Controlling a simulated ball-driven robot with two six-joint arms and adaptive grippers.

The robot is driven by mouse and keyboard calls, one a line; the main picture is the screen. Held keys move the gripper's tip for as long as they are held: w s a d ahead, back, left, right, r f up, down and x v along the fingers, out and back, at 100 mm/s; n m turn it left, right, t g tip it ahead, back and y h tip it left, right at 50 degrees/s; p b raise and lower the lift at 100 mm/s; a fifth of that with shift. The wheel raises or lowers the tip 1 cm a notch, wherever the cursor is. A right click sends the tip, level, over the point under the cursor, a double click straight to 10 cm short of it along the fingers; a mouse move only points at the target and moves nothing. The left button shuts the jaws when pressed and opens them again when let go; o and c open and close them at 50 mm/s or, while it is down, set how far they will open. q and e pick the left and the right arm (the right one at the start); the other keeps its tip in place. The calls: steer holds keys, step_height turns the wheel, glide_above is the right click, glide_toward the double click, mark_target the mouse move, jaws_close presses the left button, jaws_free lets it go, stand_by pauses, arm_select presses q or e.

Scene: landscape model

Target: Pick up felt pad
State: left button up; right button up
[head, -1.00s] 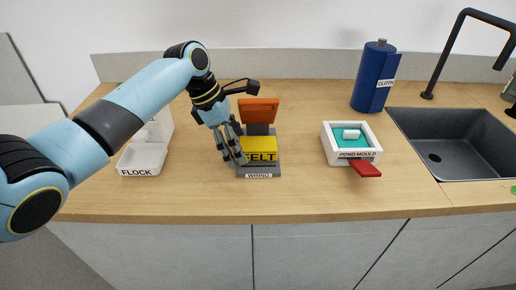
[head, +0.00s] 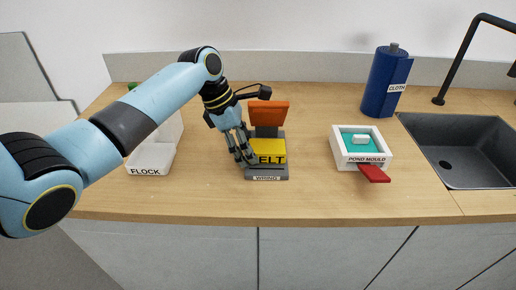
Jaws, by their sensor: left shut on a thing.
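The felt pad (head: 270,153) is a yellow block with black lettering, of which "ELT" shows. It sits at the grey stand (head: 267,172) labelled "WIRING", in front of an upright orange plate (head: 268,113). My left gripper (head: 247,161) reaches down at the pad's left side and is shut on it, with its fingers covering the pad's left edge. I cannot tell whether the pad is lifted off the stand. My right gripper is not in view.
A white "FLOCK" tray (head: 150,170) stands left, partly behind my left arm. To the right are the white pond mould (head: 362,160) with a red handle (head: 373,174), a blue cloth roll (head: 387,85) and a dark sink (head: 465,150). The wooden counter (head: 215,207) is clear in front.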

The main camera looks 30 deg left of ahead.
arm_select(q)
steer(key=shift+r, duration=0.15)
steer(key=shift+r, duration=0.25)
steer(key=shift+s+a+r, duration=0.1)
steer(key=shift+a+r, duration=0.1)
steer(key=shift+a, duration=0.05)
steer(key=s+a, duration=0.2)
steer(key=a, duration=0.1)
steer(key=s+a, duration=0.2)
steer(key=a, duration=0.2)
steer(key=s+a, duration=0.2)
steer(key=a, duration=0.2)
steer(key=shift+s+b, duration=0.4)
step_height(320, 180, up, 14)
steer(key=p, duration=0.1)
steer(key=shift+w+d, duration=0.15)
steer(key=shift+d, duration=0.05)
